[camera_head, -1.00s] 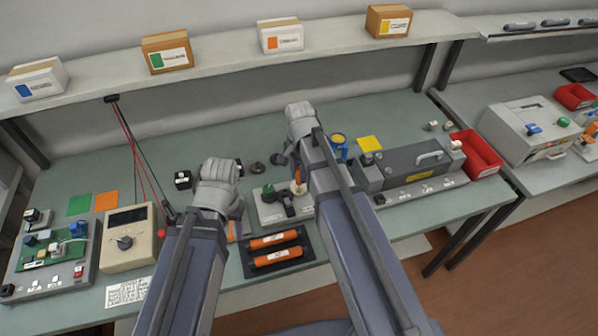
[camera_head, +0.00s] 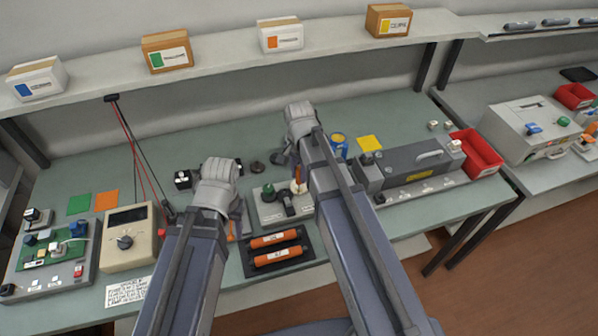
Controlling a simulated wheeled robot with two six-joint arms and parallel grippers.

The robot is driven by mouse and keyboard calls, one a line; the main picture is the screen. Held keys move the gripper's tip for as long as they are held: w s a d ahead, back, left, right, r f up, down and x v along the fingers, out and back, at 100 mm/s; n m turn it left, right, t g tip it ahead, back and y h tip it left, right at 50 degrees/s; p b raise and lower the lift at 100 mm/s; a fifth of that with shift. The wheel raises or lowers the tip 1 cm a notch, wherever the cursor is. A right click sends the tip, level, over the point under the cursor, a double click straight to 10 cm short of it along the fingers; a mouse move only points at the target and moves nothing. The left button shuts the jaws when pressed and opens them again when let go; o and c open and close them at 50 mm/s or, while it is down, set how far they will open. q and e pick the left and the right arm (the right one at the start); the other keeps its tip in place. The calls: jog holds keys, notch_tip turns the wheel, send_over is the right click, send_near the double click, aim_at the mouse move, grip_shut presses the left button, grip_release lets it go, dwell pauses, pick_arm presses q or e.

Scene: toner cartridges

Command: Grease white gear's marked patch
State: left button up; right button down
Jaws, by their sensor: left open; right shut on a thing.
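The white gear (camera_head: 299,187) is a small pale piece on the grey gear stand (camera_head: 268,213), partly hidden by my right arm. Dark gears (camera_head: 284,197) sit beside it on the same stand. My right gripper (camera_head: 296,172) is shut on a thin orange-and-dark tool, likely a brush (camera_head: 295,167), held upright with its lower end at or just above the white gear; contact cannot be told. My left gripper (camera_head: 236,226) is open and empty, left of the stand, its fingers mostly hidden by the arm. A blue-and-yellow tub (camera_head: 337,141) stands behind my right arm.
A black tray (camera_head: 249,262) with two orange cartridges lies in front of the stand. A grey machine (camera_head: 412,165) and red bin (camera_head: 477,152) are to the right. A beige meter (camera_head: 131,238) and green board (camera_head: 55,250) are to the left. A shelf (camera_head: 225,62) with boxes runs behind.

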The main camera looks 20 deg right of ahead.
jog(key=shift+w, duration=0.1)
jog(key=shift+w, duration=0.3)
jog(key=shift+s, duration=0.1)
jog(key=shift+s, duration=0.3)
jog(key=shift+w, duration=0.4)
jog(key=shift+s, duration=0.15)
jog(key=shift+s, duration=0.3)
